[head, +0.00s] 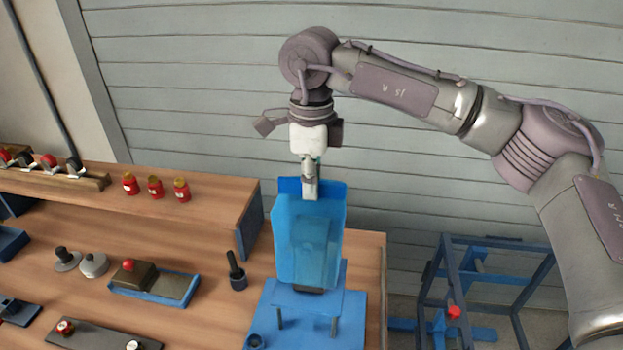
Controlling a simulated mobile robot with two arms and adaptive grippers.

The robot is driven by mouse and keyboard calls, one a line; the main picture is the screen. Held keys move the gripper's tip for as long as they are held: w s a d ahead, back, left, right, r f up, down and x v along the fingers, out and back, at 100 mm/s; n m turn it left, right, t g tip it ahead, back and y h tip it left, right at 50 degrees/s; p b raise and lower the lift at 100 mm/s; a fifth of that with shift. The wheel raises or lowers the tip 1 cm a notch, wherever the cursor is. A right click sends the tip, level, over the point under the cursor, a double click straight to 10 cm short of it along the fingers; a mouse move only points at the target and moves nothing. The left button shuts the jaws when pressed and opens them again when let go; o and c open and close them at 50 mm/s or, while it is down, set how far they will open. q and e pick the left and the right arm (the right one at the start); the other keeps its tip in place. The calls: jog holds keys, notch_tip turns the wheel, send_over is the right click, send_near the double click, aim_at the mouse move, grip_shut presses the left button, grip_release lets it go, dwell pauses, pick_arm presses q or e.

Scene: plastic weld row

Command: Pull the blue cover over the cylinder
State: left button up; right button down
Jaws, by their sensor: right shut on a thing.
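The blue cover (308,245) is translucent and box-like. It stands upright, slightly tilted, above a blue stand (267,310) at the right end of the workbench. My right gripper (311,190) points down at the cover's top edge and is shut on it. The cylinder cannot be made out; a small dark part shows under the cover's lower edge, and what is inside the cover is unclear. My left gripper is not in view.
The wooden bench (215,312) has a raised shelf (218,196) with several red bottles (155,188). A dark-handled tool in a cup (237,272) stands left of the stand. A blue tray with a block (155,284) lies further left. A blue metal frame (490,285) stands at right.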

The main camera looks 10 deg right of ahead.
aim_at(311, 206)
jog(key=shift+f+b, duration=1.7)
jog(key=shift+f, duration=0.9)
jog(key=shift+f+b, duration=0.45)
jog(key=shift+b, duration=0.05)
jog(key=c, duration=0.7)
grip_release()
jog(key=shift+r, duration=0.15)
jog(key=shift+r+p, duration=2.3)
jog(key=shift+r, duration=1.15)
jog(key=shift+f, duration=0.1)
